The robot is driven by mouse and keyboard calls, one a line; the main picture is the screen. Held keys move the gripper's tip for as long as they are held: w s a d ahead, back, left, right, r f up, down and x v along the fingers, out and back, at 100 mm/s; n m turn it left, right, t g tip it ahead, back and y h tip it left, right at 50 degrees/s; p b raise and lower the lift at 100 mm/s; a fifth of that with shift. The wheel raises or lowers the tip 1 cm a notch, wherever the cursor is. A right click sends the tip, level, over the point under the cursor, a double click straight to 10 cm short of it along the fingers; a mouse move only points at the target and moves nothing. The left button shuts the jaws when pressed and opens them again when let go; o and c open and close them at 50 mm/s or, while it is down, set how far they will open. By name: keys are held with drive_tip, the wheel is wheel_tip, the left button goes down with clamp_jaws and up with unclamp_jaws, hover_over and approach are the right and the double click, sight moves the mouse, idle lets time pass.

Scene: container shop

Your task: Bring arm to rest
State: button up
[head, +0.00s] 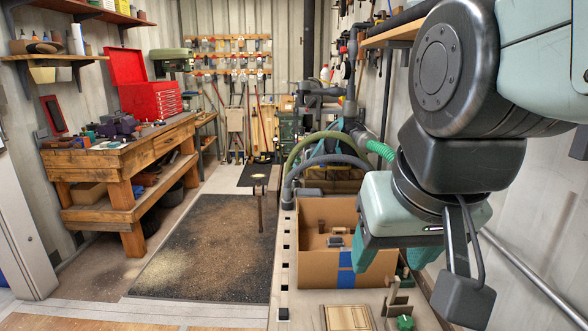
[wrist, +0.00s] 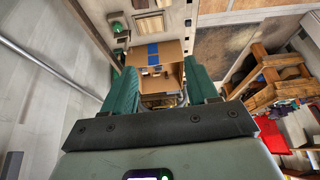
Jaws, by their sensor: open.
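My gripper (head: 390,266) hangs at the right in the head view, with its teal fingers pointing down. The fingers stand apart in the wrist view (wrist: 160,84), and I see nothing held between them. In the head view the gripper is at the right side of an open cardboard box (head: 315,270) with blue tape, overlapping its edge in the picture. I cannot tell the gap between them. The box also shows beyond the fingers in the wrist view (wrist: 137,50). Several small items lie inside the box.
A wooden block (head: 347,318) and a small green piece (head: 404,322) lie on the bench in front of the box. Hoses (head: 325,140) and machines stand behind it. A wooden workbench (head: 120,165) is at the left. The dark floor mat (head: 210,250) between is mostly clear.

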drive_tip(key=s, duration=0.3)
drive_tip(key=shift+s+d+f, duration=0.25)
drive_tip(key=shift+d+f, duration=0.05)
drive_tip(key=shift+f, duration=0.1)
